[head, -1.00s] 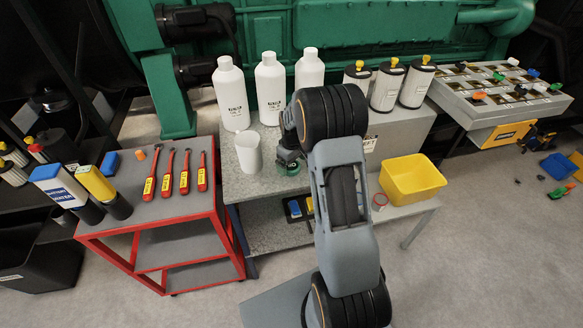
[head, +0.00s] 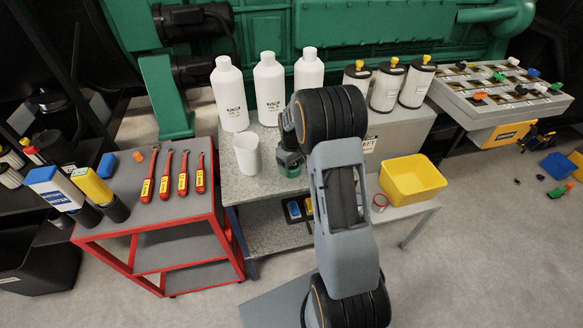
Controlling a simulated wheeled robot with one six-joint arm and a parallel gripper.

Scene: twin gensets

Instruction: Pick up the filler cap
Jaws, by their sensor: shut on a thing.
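My gripper (head: 289,160) points down over the grey bench, just right of the white cup, and is partly hidden by my own arm. It is shut on a green round piece (head: 289,170), which I take to be the filler cap. The piece is small and dark in the head view, and its underside is hidden. I cannot tell whether it is clear of the bench top.
A white cup (head: 247,154) stands close to the left of my gripper. White bottles (head: 231,94) stand behind it, with canisters (head: 387,86) to the right. A yellow bin (head: 413,180) is at the right. A red cart (head: 150,225) with tools is at the left.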

